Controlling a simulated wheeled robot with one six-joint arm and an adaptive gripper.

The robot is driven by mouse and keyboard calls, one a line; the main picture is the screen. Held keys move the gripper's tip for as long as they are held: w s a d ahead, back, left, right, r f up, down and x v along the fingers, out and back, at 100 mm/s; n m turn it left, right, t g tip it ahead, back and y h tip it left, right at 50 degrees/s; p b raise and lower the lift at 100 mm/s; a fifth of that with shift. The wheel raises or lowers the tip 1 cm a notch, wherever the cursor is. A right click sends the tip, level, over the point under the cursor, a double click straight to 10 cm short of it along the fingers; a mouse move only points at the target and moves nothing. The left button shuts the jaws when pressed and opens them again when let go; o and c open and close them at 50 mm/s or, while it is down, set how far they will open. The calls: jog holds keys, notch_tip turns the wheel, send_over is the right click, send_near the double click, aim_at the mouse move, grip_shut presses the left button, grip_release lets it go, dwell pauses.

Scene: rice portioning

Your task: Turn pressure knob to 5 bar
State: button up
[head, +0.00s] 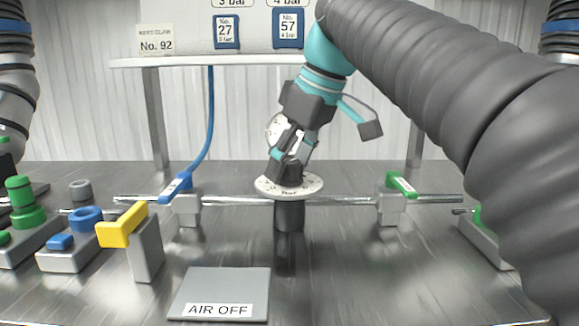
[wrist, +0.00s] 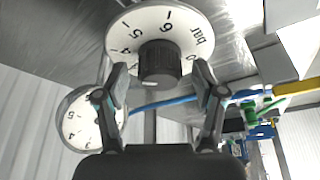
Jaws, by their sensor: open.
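The pressure knob (wrist: 160,62) is a black ribbed cylinder in the middle of a white dial plate (wrist: 190,22). In the wrist view the plate shows several numbers, among them 4, 5 and 6, and "bar". My gripper (wrist: 160,78) is open, with one finger on each side of the knob and a gap visible on both sides. In the head view the dial plate (head: 312,186) sits on a dark post, and my gripper (head: 288,160) points down at the knob. A round white gauge (wrist: 78,122) stands behind; its needle reading is too small to tell.
A pipe (head: 335,200) runs across behind the post, with a blue valve handle (head: 175,187) left and a green one (head: 401,184) right. A yellow lever (head: 122,226) stands at front left. A grey "AIR OFF" plate (head: 220,282) lies in front. A shelf (head: 180,62) is above.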

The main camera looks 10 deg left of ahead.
jog(key=c, duration=1.1)
jog(key=shift+c, duration=0.2)
jog(key=shift+m, duration=0.3)
jog(key=m+t+p, duration=0.1)
jog(key=m+p, duration=0.1)
jog(key=m, duration=0.1)
jog(key=shift+a+m+h, duration=0.1)
jog(key=shift+m+h, duration=0.2)
jog(key=shift+h, duration=0.1)
jog(key=shift+m+t+h+p, duration=0.25)
jog(key=shift+m+t+h, duration=0.15)
jog(key=shift+m, duration=0.75)
jog(key=shift+m+t+h+p, duration=0.3)
jog(key=shift+m+t, duration=0.1)
jog(key=shift+m, duration=0.75)
